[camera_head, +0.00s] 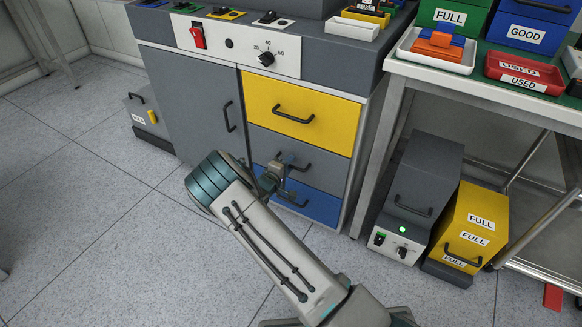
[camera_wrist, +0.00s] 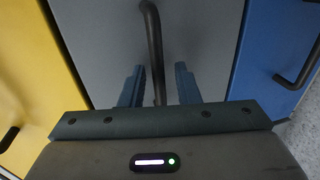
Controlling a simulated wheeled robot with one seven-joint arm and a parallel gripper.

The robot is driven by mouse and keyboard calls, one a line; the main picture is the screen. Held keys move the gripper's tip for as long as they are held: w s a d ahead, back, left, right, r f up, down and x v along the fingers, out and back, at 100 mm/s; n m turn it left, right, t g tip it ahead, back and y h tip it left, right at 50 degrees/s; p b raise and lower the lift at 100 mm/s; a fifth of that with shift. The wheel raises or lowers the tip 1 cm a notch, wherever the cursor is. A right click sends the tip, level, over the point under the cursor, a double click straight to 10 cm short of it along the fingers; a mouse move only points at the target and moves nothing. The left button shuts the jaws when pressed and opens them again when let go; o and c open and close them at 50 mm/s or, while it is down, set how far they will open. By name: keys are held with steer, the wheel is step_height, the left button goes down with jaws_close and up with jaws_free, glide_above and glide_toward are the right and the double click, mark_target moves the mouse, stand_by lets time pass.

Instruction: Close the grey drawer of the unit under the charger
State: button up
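The grey drawer (camera_head: 325,173) is the middle of three drawers in the unit, between the yellow drawer (camera_head: 325,112) above and the blue drawer (camera_head: 318,206) below. Its front looks nearly level with its neighbours; I cannot tell whether it stands slightly out. The charger panel (camera_head: 285,52), with a red switch and a dial, is above. My gripper (camera_head: 283,172) is at the grey drawer's front. In the wrist view my gripper (camera_wrist: 159,85) has its fingers apart, with the dark bar handle (camera_wrist: 154,40) between them and gaps on both sides. My arm hides part of the drawer fronts.
A grey door (camera_head: 190,105) with a handle is left of the drawers. A grey box (camera_head: 425,180) and a yellow box (camera_head: 472,225) stand on the floor to the right, under a bench (camera_head: 480,92) with trays.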

steer(key=p+v, duration=0.4)
steer(key=v, duration=0.9)
steer(key=shift+s+a+r, duration=0.15)
steer(key=shift+s+a, duration=0.1)
steer(key=shift+s, duration=0.1)
steer(key=s+d+r+m+g+p, duration=0.35)
steer(key=d+r+p, duration=0.2)
steer(key=r, duration=0.55)
steer(key=s+d+r+m+g+p, duration=0.2)
steer(key=s+d+r+g+p, duration=0.25)
steer(key=r, duration=0.65)
steer(key=s+d+r+m+g+p, duration=0.25)
steer(key=d+r+p, duration=0.4)
steer(key=r, duration=0.45)
steer(key=s+r+m+y+p, duration=0.1)
steer(key=s+r+y+p, duration=0.2)
steer(key=r, duration=0.6)
steer(key=s+r+m+y+p, duration=0.1)
steer(key=s+r+y+p, duration=0.2)
steer(key=s+r+p, duration=0.4)
steer(key=s+r+m+y+p, duration=0.1)
steer(key=s+r+y+p, duration=0.1)
steer(key=s+r+p, duration=0.4)
steer(key=s+r, duration=0.3)
steer(key=r, duration=0.4)
steer(key=shift+s+d+y, duration=0.25)
steer(key=shift+s+y, duration=0.05)
steer(key=shift+y, duration=0.1)
